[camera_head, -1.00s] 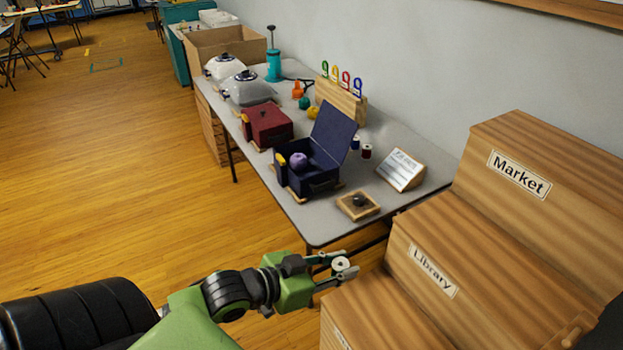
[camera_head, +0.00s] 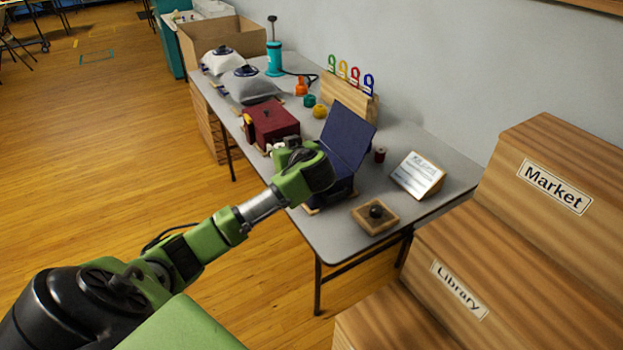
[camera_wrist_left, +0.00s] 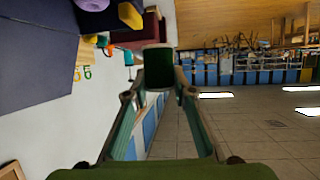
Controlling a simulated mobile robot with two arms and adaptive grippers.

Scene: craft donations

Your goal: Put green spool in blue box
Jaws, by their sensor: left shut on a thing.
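The blue box (camera_head: 347,140) stands on the grey table with its lid raised; my left arm hides most of its inside in the head view. Its dark blue surface also shows at the upper left of the left wrist view (camera_wrist_left: 40,55), with a purple ball (camera_wrist_left: 92,4) by it. My left gripper (camera_head: 284,146) is at the box's left side, near the red box. In the left wrist view the gripper (camera_wrist_left: 158,85) is shut on the green spool (camera_wrist_left: 158,68), dark green with pale rims. The spool is held apart from the blue box's surface. My right gripper is not in view.
A dark red box (camera_head: 270,124) stands just behind the blue box. Stepped wooden crates (camera_head: 520,240) fill the lower right.

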